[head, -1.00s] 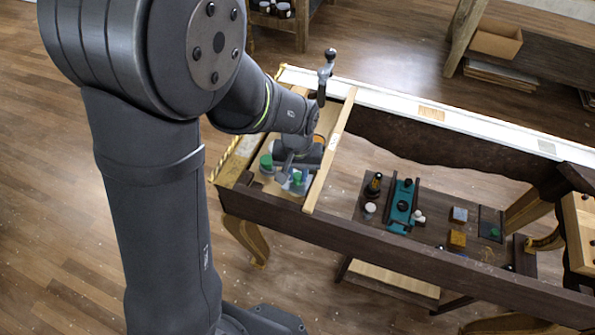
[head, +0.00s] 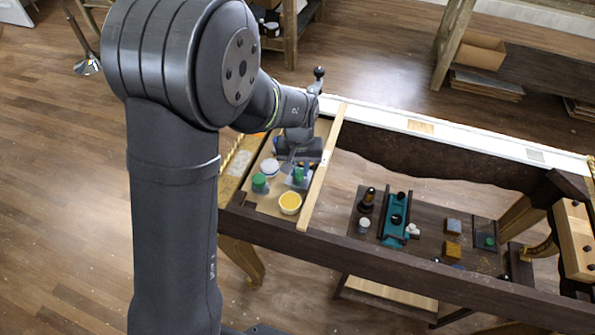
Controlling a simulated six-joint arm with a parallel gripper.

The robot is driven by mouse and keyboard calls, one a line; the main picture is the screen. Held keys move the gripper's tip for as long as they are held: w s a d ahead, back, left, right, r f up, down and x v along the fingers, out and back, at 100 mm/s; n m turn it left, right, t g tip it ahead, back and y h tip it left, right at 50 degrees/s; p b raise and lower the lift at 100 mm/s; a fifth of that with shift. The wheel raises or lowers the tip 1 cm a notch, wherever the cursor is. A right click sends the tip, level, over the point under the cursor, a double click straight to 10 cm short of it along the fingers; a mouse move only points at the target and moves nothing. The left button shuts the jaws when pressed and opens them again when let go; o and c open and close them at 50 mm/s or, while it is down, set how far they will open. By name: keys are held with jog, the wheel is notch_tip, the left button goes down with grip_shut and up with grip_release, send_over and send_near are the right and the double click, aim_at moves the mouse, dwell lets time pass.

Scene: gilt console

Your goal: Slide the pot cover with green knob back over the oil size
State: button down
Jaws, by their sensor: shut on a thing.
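The pot cover is a pale grey-blue plate (head: 292,184) with a green knob (head: 299,174). My gripper (head: 297,170) comes down from behind and is shut on the cover at its knob; the fingertips are small and partly hidden. An open round pot of yellow oil size (head: 290,203) stands just in front of the cover, with its yellow contents in plain view. The cover appears beside and behind the pot, not over its mouth. I cannot tell how high the cover is held.
A green-topped jar (head: 260,183) and a white round pot (head: 269,168) stand close on the left. A raised wooden strip (head: 322,170) borders the right. A dark board (head: 376,235) with a teal tool (head: 396,216) and small blocks lies beyond it.

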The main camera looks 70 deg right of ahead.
aim_at(299, 171)
jog(key=c, duration=1.3)
grip_release()
jog(key=shift+o, duration=0.2)
notch_tip(299, 171, up, 18)
jog(key=shift+f, duration=0.25)
notch_tip(299, 171, down, 18)
jog(key=shift+a+r, duration=0.1)
jog(key=shift+r, duration=0.1)
